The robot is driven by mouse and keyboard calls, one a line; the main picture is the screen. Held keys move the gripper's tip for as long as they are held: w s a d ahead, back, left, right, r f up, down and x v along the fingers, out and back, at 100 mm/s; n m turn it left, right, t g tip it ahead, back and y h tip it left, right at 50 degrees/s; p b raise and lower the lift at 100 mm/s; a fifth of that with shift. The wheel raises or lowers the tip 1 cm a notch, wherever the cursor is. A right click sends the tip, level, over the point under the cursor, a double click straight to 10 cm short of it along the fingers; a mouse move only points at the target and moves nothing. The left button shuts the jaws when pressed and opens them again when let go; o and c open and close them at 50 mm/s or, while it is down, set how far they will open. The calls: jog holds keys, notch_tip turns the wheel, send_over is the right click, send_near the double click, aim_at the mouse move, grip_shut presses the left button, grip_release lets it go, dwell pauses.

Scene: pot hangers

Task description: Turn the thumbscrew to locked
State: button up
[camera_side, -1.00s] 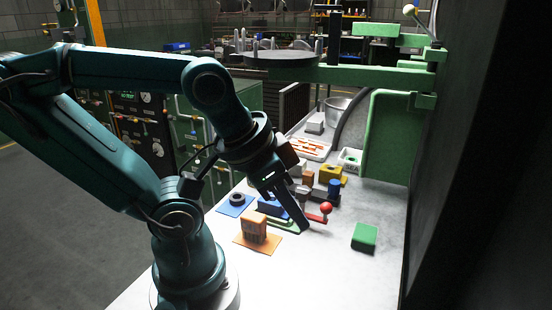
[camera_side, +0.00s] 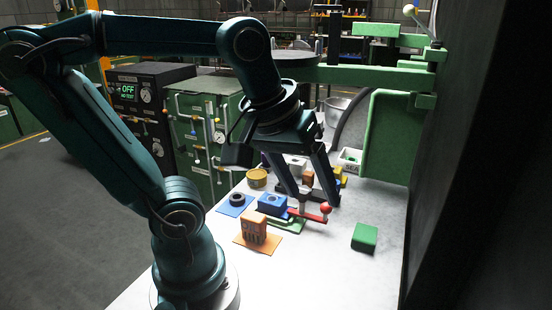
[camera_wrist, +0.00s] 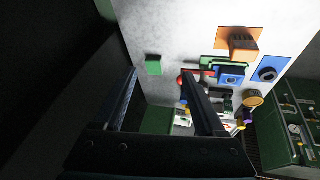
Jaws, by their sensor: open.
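The part that looks most like the thumbscrew is a red bar (camera_side: 314,215) with a red ball end (camera_side: 326,209), beside a blue block (camera_side: 272,204) and a green base (camera_side: 290,224). I cannot tell a locked mark on it. My gripper (camera_side: 317,199) is open and empty, its fingers spread above and behind the bar; the left finger's tip overlaps the bar's post in the side view. In the wrist view my gripper (camera_wrist: 159,73) shows two parted fingers. The red ball (camera_wrist: 180,80) lies close to the right finger, which partly hides the bar (camera_wrist: 194,71).
An orange block (camera_side: 253,228) and a dark ring-shaped knob (camera_side: 237,199) on a blue mat stand to the left. A yellow can (camera_side: 257,178) stands behind. A green block (camera_side: 364,237) sits at the right. The table's front is clear. A green frame (camera_side: 390,140) rises at back right.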

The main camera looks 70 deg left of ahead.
jog(key=w+a+n+g, duration=0.3)
jog(key=w+a+n, duration=0.3)
jog(key=a+n, duration=0.15)
jog(key=n+g, duration=0.2)
jog(key=n, duration=0.3)
send_over(303, 190)
notch_tip(303, 190, down, 5)
jog(key=shift+w+f, duration=0.1)
jog(key=shift+w, duration=0.05)
jog(key=shift+a+f, duration=0.1)
jog(key=shift+f, duration=2.55)
jog(key=shift+c, duration=0.3)
grip_shut()
